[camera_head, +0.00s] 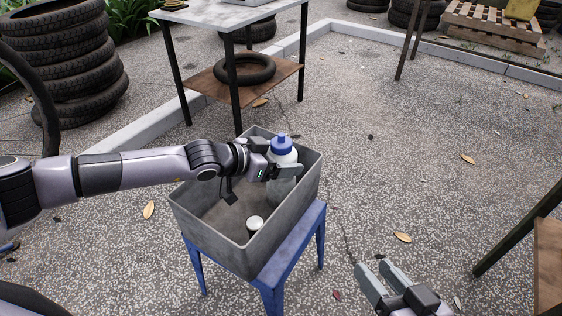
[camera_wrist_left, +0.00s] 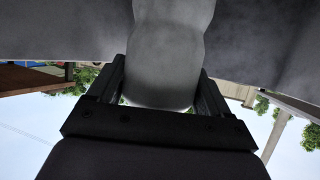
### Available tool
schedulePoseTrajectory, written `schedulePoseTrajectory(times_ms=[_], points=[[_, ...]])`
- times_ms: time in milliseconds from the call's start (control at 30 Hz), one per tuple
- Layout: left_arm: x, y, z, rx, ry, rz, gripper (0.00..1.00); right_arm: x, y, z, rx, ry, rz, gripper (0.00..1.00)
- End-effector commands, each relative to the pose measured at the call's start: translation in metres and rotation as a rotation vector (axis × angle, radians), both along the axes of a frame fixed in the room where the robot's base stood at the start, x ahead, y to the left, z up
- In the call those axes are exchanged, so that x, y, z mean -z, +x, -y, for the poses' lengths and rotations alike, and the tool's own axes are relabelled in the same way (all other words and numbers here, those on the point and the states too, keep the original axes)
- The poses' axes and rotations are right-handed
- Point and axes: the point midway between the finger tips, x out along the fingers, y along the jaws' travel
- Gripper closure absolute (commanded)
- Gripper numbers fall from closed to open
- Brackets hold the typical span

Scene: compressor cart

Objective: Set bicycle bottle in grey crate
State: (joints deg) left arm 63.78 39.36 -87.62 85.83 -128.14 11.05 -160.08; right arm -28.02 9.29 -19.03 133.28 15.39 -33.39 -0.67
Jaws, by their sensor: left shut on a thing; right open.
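The bicycle bottle (camera_head: 283,153) has a blue cap and a pale, translucent body. It is upright in the far right part of the grey crate (camera_head: 212,235), its cap above the rim. My left gripper (camera_head: 268,170) is shut on the bottle's body. In the left wrist view, the grey bottle (camera_wrist_left: 165,60) sits between the two fingers (camera_wrist_left: 160,95). Whether the bottle's base touches the crate floor is hidden. My right gripper (camera_head: 375,280) is open and empty at the lower right, away from the crate.
A small white-topped cylinder (camera_head: 255,224) stands inside the crate near its front wall. The crate rests on a blue stand (camera_head: 292,243). A table (camera_head: 225,14) with a tyre (camera_head: 244,70) on its lower shelf stands behind. Stacked tyres (camera_head: 62,75) are at the left.

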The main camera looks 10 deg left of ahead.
Motion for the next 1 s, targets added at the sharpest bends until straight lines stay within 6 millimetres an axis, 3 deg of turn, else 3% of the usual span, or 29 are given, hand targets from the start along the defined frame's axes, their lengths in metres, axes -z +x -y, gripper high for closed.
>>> schedulePoseTrajectory(times_ms=[367, 400, 433, 833, 1000], points=[[0.004, 0.001, 0.001, 0.002, -0.005, 0.007, 0.96, 0.004, 0.0, 0.002, 0.006, -0.015, 0.013, 0.57], [0.005, 0.0, 0.0, 0.0, -0.001, 0.003, 0.15, 0.001, 0.0, 0.003, 0.007, -0.019, 0.02, 0.57], [0.005, 0.0, 0.0, 0.0, -0.001, 0.003, 0.1, 0.0, 0.0, 0.003, 0.007, -0.018, 0.021, 0.57], [0.0, 0.0, 0.0, 0.0, -0.001, 0.002, 0.1, -0.008, -0.001, 0.002, 0.003, -0.004, 0.019, 0.57], [-0.01, -0.014, -0.016, -0.001, -0.001, 0.0, 0.1, -0.003, -0.003, -0.001, -0.008, 0.011, -0.024, 0.57]])
